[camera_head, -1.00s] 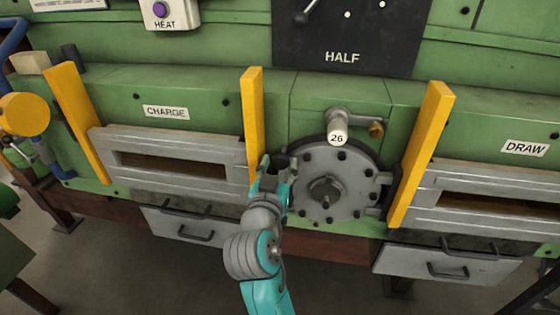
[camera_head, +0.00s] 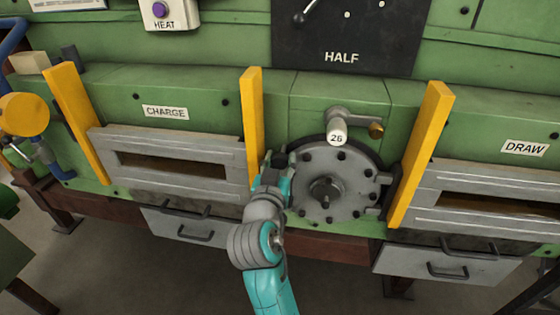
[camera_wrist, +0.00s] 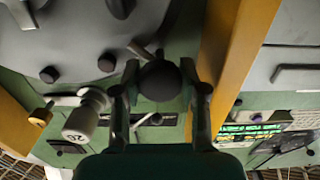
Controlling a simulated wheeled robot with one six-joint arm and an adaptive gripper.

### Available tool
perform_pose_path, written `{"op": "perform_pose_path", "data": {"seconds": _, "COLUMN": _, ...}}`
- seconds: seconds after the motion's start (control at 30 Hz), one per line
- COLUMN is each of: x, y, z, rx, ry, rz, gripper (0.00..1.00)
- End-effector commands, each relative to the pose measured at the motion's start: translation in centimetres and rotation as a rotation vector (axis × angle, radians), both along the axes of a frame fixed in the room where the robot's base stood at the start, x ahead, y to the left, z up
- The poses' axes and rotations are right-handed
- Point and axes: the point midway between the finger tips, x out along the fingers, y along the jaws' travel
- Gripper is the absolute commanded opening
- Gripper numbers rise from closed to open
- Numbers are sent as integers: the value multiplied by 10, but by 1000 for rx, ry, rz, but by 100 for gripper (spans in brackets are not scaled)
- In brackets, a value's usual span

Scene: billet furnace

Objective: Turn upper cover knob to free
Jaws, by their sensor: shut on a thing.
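The round grey bolted cover (camera_head: 340,190) is on the green furnace front between two yellow posts. A black ball knob (camera_wrist: 160,81), which I take for the upper cover knob, is at the cover's upper left edge. My gripper (camera_head: 277,163) is at that edge, beside the left yellow post, and hides most of the knob in the head view. In the wrist view my gripper (camera_wrist: 160,86) has one finger on each side of the knob and is shut on it. A metal stem shows behind the knob.
A white handle marked 26 (camera_head: 337,131) is just above the cover. The yellow post (camera_head: 252,120) is close on the gripper's left. The CHARGE door (camera_head: 175,165) is farther left, the DRAW door (camera_head: 490,200) to the right. A drawer (camera_head: 190,225) is below.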

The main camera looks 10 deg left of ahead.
Motion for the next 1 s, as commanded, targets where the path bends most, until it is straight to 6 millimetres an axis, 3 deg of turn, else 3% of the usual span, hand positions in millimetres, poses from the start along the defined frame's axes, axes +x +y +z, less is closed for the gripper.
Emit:
{"op": "perform_pose_path", "data": {"seconds": 0.37, "x": 0, "y": 0, "z": 0, "rx": -222, "ry": 9, "rz": 0, "gripper": 8}}
{"op": "perform_pose_path", "data": {"seconds": 1.0, "x": 0, "y": 0, "z": -1, "rx": -827, "ry": 29, "rz": 0, "gripper": 8}}
